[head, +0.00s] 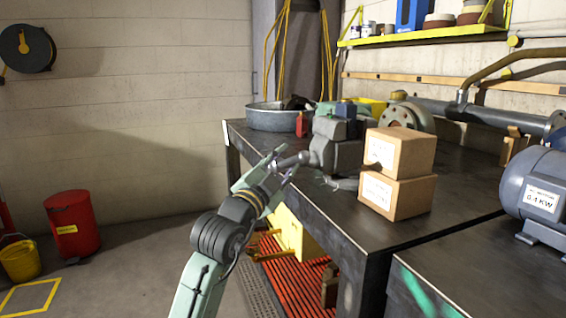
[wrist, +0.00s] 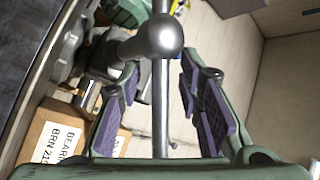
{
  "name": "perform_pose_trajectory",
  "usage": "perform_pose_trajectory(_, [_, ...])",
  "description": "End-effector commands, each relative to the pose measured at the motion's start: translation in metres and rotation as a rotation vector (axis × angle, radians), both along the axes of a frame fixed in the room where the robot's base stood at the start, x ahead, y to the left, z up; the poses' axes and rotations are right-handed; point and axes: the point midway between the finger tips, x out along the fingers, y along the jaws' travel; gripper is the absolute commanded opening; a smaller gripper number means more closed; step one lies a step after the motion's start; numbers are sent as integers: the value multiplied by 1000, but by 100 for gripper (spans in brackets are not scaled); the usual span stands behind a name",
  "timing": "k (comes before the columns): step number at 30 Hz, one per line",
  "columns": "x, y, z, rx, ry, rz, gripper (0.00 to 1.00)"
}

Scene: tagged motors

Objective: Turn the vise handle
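The grey vise (head: 337,140) stands at the near left edge of the dark workbench. Its screw head and handle (head: 291,162) stick out to the left, past the bench edge. In the wrist view the handle is a shiny metal bar (wrist: 163,110), running down from a round screw head (wrist: 153,38). My gripper (head: 277,163) is at the handle. In the wrist view my gripper (wrist: 164,100) is open, with purple-padded fingers on either side of the bar. Gaps show between the bar and both pads. The bar's lower end near the palm is not clear.
Two stacked cardboard boxes (head: 398,172) stand on the bench right of the vise. A metal basin (head: 272,118) is behind it, and a grey motor (head: 538,195) is at the far right. A red bin (head: 72,225) stands on the floor at left. Floor left of the bench is clear.

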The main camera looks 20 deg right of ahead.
Motion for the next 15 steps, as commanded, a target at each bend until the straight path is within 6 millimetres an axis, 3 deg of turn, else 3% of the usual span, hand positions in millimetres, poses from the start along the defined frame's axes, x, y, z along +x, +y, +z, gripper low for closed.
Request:
perform_pose_trajectory(5, [0, 0, 0, 0, 0, 0, 32])
perform_pose_trajectory(15, [0, 0, -1, 0, 2, 0, 10])
